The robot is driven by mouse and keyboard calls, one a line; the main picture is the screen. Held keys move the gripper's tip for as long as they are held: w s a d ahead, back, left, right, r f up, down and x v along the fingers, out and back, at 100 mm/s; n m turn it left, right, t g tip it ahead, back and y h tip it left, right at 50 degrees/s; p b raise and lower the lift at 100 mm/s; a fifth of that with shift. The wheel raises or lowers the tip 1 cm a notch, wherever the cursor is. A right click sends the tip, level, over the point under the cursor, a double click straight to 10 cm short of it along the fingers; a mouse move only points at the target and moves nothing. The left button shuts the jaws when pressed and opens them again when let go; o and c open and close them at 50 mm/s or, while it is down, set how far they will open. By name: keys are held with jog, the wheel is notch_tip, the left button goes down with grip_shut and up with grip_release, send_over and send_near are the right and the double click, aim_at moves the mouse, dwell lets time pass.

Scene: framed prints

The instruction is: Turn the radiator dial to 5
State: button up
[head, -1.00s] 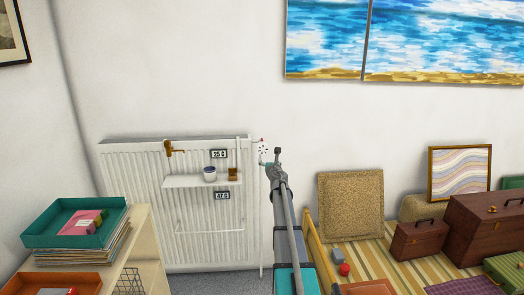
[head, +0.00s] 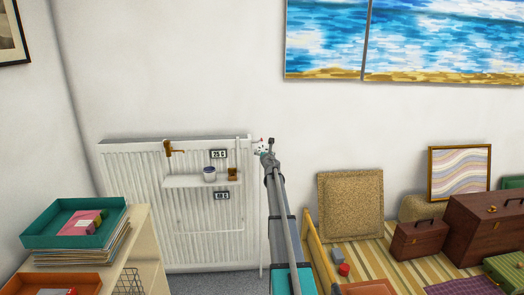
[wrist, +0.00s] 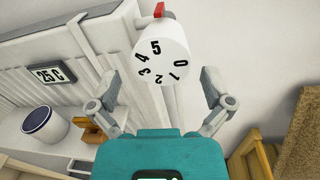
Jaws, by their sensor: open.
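The radiator dial (wrist: 163,55) is a white round knob with black digits. In the wrist view its 5 is near the top, slightly left of the line to a red marker (wrist: 159,10) behind the rim. The 0 is at the right; 4, 3 and 2 run down the left. In the head view the dial (head: 263,147) is small, beside the upper right corner of the white radiator (head: 130,200). My gripper (wrist: 163,82) is open, its fingers spread below and either side of the dial, apart from it. In the head view my gripper (head: 268,156) partly covers the dial's surroundings.
A shelf (head: 190,182) on the radiator holds a cup (head: 209,174). A wooden rail (head: 321,252), cork board (head: 350,205) and cases stand right.

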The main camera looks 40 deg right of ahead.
aim_at(262, 149)
jog(key=shift+x, duration=1.5)
jog(key=c, duration=0.9)
jog(key=shift+c, duration=0.2)
